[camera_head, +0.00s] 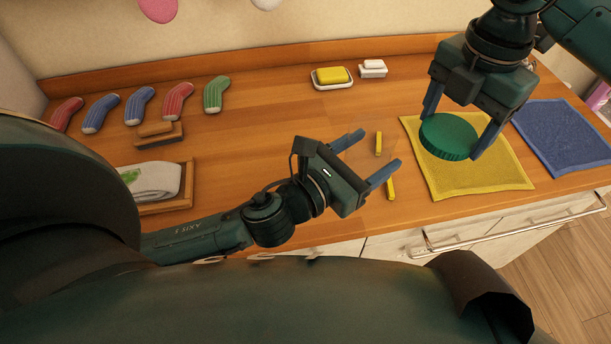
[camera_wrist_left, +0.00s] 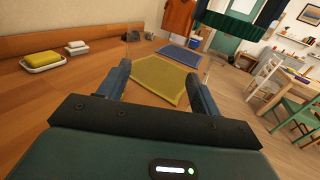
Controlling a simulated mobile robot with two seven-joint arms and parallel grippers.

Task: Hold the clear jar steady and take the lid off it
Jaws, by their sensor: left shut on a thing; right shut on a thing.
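The clear jar (camera_head: 374,128) is very faint, and its outline is hard to make out against the wooden counter. My left gripper (camera_head: 377,154) is shut on the jar, with one finger on either side of it. In the left wrist view, faint edges of the jar show between the fingers. The green round lid (camera_head: 447,138) is off the jar, to its right. My right gripper (camera_head: 453,134) is shut on the lid and holds it over the yellow cloth. A dark green ribbed shape at the top of the left wrist view looks like the lid (camera_wrist_left: 232,27).
The yellow cloth (camera_head: 500,178) and a blue cloth (camera_head: 563,134) lie on the right. Several socks (camera_head: 140,105), a brush (camera_head: 158,134) and a tray with a folded cloth (camera_head: 183,202) are on the left. A soap dish (camera_head: 332,84) stands at the back. Small yellow pieces (camera_head: 390,189) lie near the jar.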

